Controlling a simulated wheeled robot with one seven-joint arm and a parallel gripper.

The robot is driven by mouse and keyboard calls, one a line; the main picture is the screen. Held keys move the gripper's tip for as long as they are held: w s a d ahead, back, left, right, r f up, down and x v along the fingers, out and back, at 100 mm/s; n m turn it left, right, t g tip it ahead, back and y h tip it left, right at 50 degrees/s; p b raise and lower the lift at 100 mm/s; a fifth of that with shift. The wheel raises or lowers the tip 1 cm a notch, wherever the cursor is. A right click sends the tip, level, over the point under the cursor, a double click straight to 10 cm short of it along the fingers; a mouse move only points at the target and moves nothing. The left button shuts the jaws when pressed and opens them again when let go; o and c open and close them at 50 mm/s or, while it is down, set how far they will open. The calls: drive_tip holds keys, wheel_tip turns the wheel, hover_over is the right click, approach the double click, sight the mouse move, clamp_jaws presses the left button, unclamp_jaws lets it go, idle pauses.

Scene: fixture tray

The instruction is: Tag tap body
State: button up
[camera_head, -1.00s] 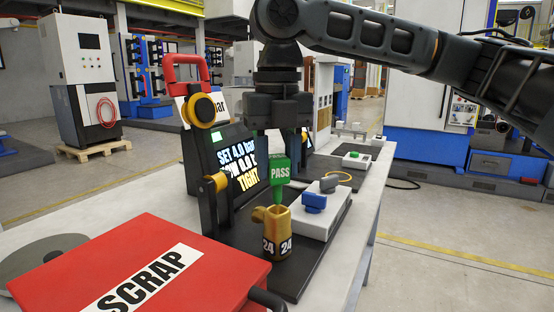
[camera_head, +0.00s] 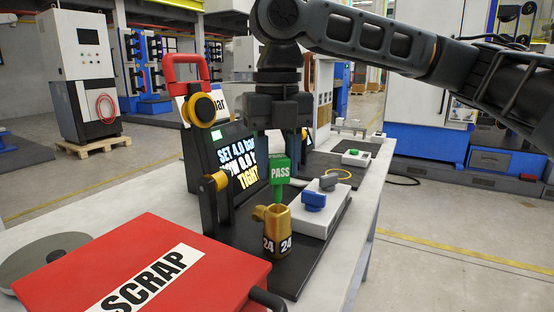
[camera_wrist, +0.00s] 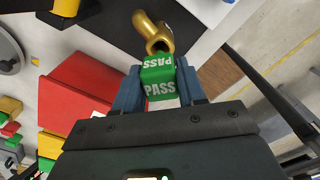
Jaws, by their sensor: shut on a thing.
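The brass tap body (camera_head: 279,243), marked 24, stands upright on the dark plate (camera_head: 245,234); it also shows in the wrist view (camera_wrist: 146,27). My gripper (camera_head: 280,150) is directly above it, pointing down. In the wrist view my gripper (camera_wrist: 159,88) has its blue fingers shut on a green PASS tag (camera_wrist: 158,76). In the head view the tag (camera_head: 280,172) hangs with its narrow green stem at the top of the tap body. I cannot tell whether the stem touches the brass.
A red SCRAP box (camera_head: 185,250) stands at the front left. A tester display (camera_head: 240,160) reading TIGHT and a red-handled clamp (camera_head: 186,72) stand behind left. The bench's right edge is clear.

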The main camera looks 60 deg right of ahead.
sight(277, 202)
drive_tip(key=shift+f+b, duration=0.5)
drive_tip(key=shift+f, duration=2.05)
idle(2.0)
drive_tip(key=o, duration=1.7)
drive_tip(key=shift+r+p, duration=3.45)
drive_tip(key=shift+r, duration=0.1)
